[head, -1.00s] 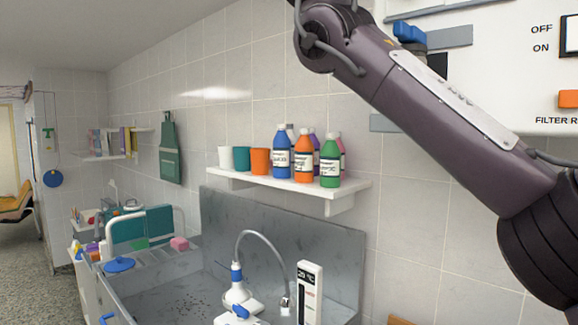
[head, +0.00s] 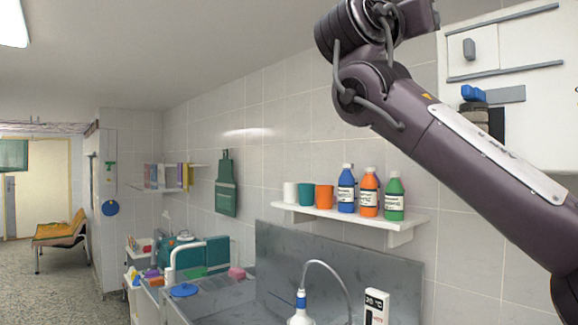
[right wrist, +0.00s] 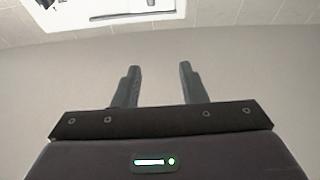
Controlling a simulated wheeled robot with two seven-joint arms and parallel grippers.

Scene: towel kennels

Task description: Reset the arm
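My right arm (head: 470,155) comes in from the right of the head view and is raised, bent at a joint near the top edge. Its gripper is outside the head view. In the right wrist view my right gripper (right wrist: 159,85) has its two fingers apart with nothing between them. Behind the fingers is a plain pale surface, with a bright white panel (right wrist: 110,12) at the top. My left gripper is not in any view.
A wall shelf (head: 395,221) with cups and several bottles (head: 370,192) is below my arm. A white cabinet (head: 530,60) is behind it at right. A metal sink (head: 340,254) stands below. Floor (head: 60,280) is open at left.

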